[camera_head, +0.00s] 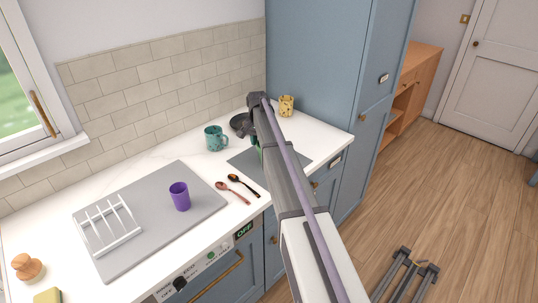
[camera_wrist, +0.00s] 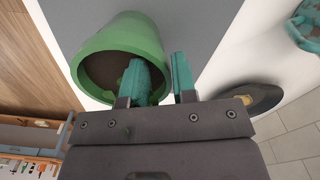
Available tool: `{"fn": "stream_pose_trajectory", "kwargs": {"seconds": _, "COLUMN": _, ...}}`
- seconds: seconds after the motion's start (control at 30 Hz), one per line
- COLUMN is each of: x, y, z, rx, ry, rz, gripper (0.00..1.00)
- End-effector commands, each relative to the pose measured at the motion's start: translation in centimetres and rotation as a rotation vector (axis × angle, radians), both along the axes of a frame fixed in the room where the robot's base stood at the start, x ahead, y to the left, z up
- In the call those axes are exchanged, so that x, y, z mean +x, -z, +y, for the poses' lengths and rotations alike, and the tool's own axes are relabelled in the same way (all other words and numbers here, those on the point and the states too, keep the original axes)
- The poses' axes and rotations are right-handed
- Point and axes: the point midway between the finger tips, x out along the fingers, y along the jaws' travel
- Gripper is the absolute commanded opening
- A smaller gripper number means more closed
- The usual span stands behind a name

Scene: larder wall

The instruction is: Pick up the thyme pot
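The thyme pot (camera_wrist: 158,46) is a round green pot with dark contents. In the wrist view it fills the upper left of the picture. My gripper (camera_wrist: 160,78) has two teal fingers, one inside the pot and one outside, with the pot's wall between them. The fingers are close together and look shut on the rim, though the contact itself is partly hidden. In the head view my arm hides most of the pot and the gripper; only a little green shows beside the arm, over a grey mat (camera_head: 240,161). I cannot tell whether the pot touches the mat.
A teal mug (camera_head: 215,139) stands left of my arm, with a dark pan (camera_head: 238,122) and a patterned yellow cup (camera_head: 287,105) behind. Two spoons (camera_head: 237,190) lie in front. A purple cup (camera_head: 180,197) and white rack (camera_head: 108,226) occupy the grey board. A tall blue cabinet (camera_head: 320,65) bounds the right.

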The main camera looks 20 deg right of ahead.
Motion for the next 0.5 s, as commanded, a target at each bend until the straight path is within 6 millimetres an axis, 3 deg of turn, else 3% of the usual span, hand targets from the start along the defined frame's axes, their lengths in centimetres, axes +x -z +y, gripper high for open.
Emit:
{"fn": "stream_pose_trajectory", "kwargs": {"seconds": 0.23, "x": 0.00, "y": 0.00, "z": 0.04, "rx": 0.001, "ry": 0.000, "rz": 0.001, "gripper": 0.01}}
{"fn": "stream_pose_trajectory", "kwargs": {"seconds": 0.5, "x": -0.02, "y": 0.00, "z": 0.04, "rx": 0.001, "ry": 0.000, "rz": 0.001, "gripper": 0.00}}
